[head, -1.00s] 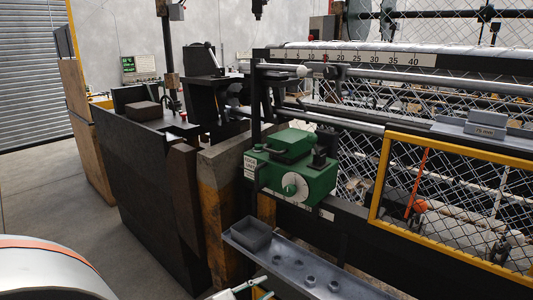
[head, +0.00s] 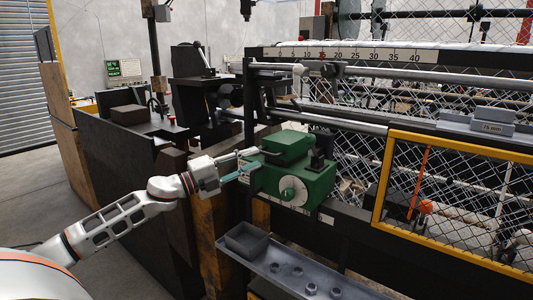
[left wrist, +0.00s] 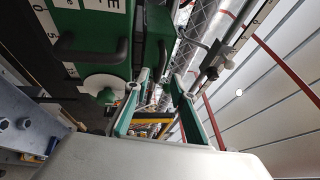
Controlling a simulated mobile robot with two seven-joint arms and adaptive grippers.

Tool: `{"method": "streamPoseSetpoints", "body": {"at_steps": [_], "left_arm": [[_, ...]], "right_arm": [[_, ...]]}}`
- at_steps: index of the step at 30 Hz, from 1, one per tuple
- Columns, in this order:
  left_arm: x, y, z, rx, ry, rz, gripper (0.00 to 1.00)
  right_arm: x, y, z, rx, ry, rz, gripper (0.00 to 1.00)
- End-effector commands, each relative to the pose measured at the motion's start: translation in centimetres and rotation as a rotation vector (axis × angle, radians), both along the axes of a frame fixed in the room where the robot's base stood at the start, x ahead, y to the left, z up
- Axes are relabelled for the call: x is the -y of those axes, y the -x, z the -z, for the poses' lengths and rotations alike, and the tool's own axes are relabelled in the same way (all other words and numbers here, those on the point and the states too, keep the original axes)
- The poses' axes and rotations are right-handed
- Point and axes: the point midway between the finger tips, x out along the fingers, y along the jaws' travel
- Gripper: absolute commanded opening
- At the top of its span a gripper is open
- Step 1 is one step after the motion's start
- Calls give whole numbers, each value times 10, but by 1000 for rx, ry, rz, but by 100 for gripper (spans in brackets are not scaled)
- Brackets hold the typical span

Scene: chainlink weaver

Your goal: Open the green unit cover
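The green unit (head: 308,186) sits on the machine frame in the head view, with a white round dial on its front. Its green cover (head: 287,148) is the raised block on top; I cannot tell whether it is fully down. My left gripper (head: 255,158) is at the unit's left end, fingers pointing toward it. The green unit (left wrist: 95,25) and a black handle (left wrist: 95,48) lie left of the fingers. Contact cannot be told. My right gripper is not in view.
A grey tray (head: 285,270) with a small bin and several nuts is below the unit. A yellow-framed mesh guard (head: 380,188) stands to the right. A dark bench (head: 120,160) is at the left. Rollers and wire mesh lie behind.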

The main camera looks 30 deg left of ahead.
Motion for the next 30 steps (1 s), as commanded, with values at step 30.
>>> {"method": "streamPoseSetpoints", "body": {"at_steps": [30], "left_arm": [[26, -51, -9, -1, 2, -1, 9]], "right_arm": [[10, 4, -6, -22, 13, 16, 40]]}}
